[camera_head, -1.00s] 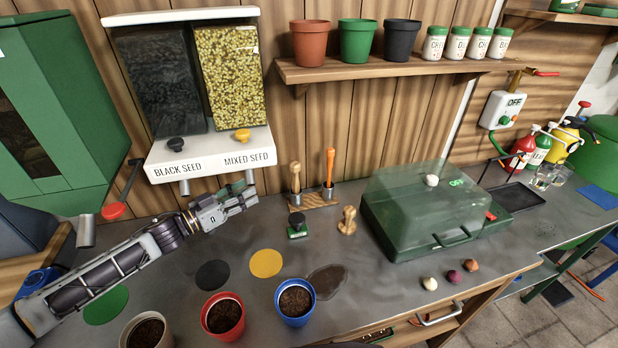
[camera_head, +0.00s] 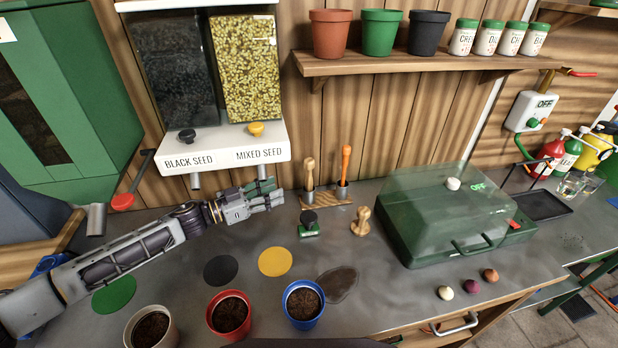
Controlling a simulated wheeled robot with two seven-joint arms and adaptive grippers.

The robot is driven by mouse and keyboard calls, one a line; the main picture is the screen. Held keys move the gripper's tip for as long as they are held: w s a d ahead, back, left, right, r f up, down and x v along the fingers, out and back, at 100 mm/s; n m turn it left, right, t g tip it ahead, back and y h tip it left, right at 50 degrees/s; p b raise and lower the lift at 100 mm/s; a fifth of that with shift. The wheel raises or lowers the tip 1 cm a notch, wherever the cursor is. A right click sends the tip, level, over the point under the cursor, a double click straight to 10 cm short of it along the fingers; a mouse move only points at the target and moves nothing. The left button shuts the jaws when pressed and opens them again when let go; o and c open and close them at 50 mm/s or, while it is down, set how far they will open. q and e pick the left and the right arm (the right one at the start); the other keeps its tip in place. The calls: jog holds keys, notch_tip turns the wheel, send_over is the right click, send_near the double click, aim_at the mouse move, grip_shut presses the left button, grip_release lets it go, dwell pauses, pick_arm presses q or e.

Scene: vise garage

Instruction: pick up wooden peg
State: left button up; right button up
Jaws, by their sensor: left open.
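A separate knobbed wooden piece (camera_head: 360,221) stands on the bench to the right. I cannot tell for certain which wooden piece is the task's peg. My left gripper (camera_head: 279,197) is open and empty, just left of the stand, with its fingers pointing right toward it and apart from it. My right gripper is not in view.
The seed dispenser (camera_head: 215,150) hangs above and behind my left gripper. A green stamp-like block (camera_head: 309,225) sits in front of the stand. Soil-filled red (camera_head: 230,314) and blue (camera_head: 302,304) pots line the front. A green lidded box (camera_head: 450,220) stands at right.

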aim_at(309, 183)
pick_arm(q)
jog(key=x, duration=0.7)
jog(key=shift+w+d, duration=0.15)
jog(key=shift+d, duration=0.05)
dwell(0.3)
jog(key=shift+r+x, duration=0.2)
jog(key=shift+x, duration=2.35)
jog(key=shift+w+a, duration=0.1)
jog(key=shift+c, duration=0.2)
grip_shut()
